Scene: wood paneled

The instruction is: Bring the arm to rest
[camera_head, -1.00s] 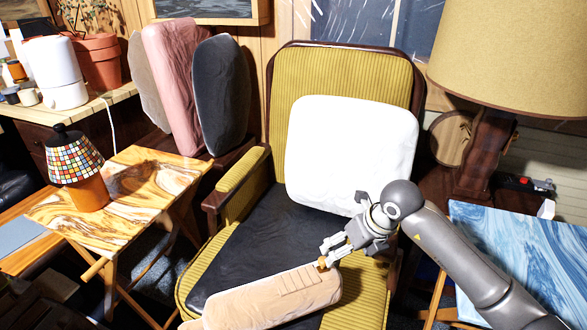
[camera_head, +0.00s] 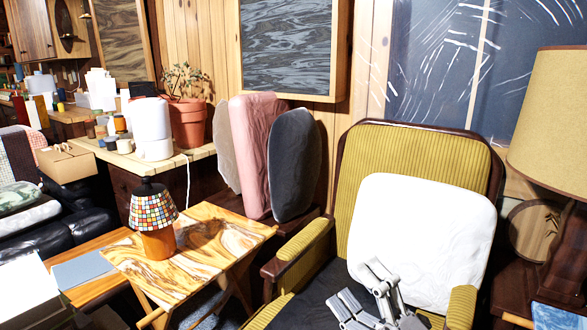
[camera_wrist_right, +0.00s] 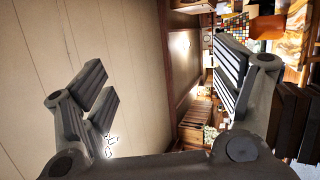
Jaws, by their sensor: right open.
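My right gripper (camera_head: 362,288) is at the bottom of the head view, in front of the white cushion (camera_head: 420,240) on the yellow-green armchair (camera_head: 400,150). Its fingers point up and to the left, spread apart with nothing between them. In the right wrist view the same gripper (camera_wrist_right: 165,90) shows its two fingers wide apart and empty. Most of my right arm is below the head view's edge. My left gripper is in neither view.
A wooden folding table (camera_head: 215,240) with a mosaic-shaded lamp (camera_head: 155,215) stands left of the chair. Several upright cushions (camera_head: 293,165) lean behind it. A large lampshade (camera_head: 555,125) is at the right. The chair's dark seat (camera_head: 315,298) looks clear.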

